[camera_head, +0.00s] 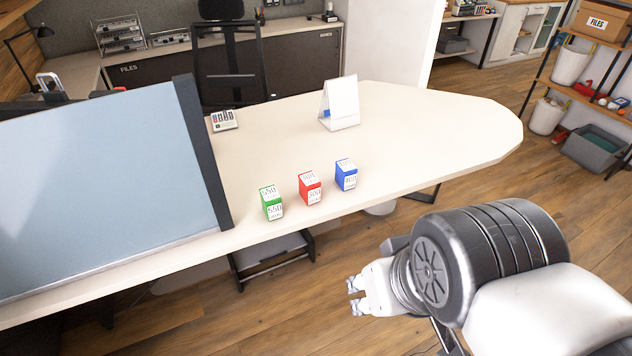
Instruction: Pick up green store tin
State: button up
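The green store tin (271,203) is a small upright box with green sides and white labels. It stands near the front edge of the cream desk (430,130), at the left end of a row of three similar tins. My gripper (354,296) is in front of the desk over the floor, low and to the right of the green tin, well apart from it. It points left and nothing shows between its fingers. The fingertips are small, with what looks like a gap between them.
A red tin (310,188) and a blue tin (346,175) stand to the right of the green one. A grey-blue screen panel (105,180) rises close on its left. A white tent card (340,103) and a calculator (224,120) stand farther back. The desk's right end is clear.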

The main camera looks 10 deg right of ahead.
aim_at(271, 200)
jog(key=i+u, duration=0.25)
jog(key=i, duration=0.4)
jog(key=i+l+u, duration=0.25)
jog(key=i, duration=0.35)
jog(key=j, duration=0.1)
